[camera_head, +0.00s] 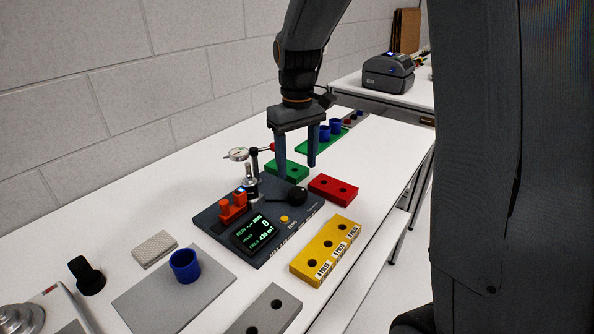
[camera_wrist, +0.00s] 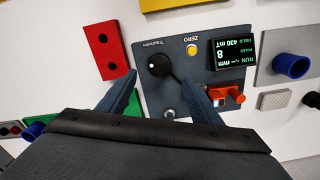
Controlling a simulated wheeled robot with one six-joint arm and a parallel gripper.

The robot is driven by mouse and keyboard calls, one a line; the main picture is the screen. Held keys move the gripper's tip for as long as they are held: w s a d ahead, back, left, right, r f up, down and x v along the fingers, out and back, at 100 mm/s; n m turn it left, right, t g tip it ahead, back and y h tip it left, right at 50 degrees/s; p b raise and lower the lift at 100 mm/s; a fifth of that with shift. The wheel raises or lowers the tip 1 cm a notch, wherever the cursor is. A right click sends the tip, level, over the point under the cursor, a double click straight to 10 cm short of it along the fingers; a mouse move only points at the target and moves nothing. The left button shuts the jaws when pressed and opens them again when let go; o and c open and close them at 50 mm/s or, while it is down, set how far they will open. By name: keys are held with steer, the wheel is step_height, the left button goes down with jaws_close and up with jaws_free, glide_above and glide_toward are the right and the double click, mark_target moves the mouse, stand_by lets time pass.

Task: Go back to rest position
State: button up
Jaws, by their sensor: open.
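My gripper (camera_head: 296,150) hangs fingers down above the back part of the dark test device. Its two fingers are apart with nothing between them. In the wrist view the gripper (camera_wrist: 160,95) spreads over the device (camera_wrist: 205,73), with the black knob (camera_wrist: 159,66) showing between the fingers. In the head view the dark device (camera_head: 213,225) carries a lit screen (camera_head: 254,233), a yellow button (camera_head: 284,219), orange parts (camera_head: 233,207) and a dial gauge (camera_head: 237,154) on a post.
A green block (camera_head: 291,174) and a red block (camera_head: 333,188) stand close by the gripper. A yellow block (camera_head: 327,249), a grey block (camera_head: 264,313) and a blue cup (camera_head: 185,266) are nearer. A printer (camera_head: 388,73) stands on the far table.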

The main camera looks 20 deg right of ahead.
steer(key=s+f+m, duration=0.1)
steer(key=s+f, duration=0.1)
steer(key=s, duration=0.3)
steer(key=s+f+m, duration=0.1)
steer(key=s+f, duration=0.1)
steer(key=s, duration=0.4)
steer(key=s+f+m+t, duration=0.1)
steer(key=s+f, duration=0.2)
steer(key=s, duration=0.3)
steer(key=shift+s+d+f+m, duration=0.1)
steer(key=shift+s+d+m, duration=0.1)
steer(key=shift+m, duration=0.1)
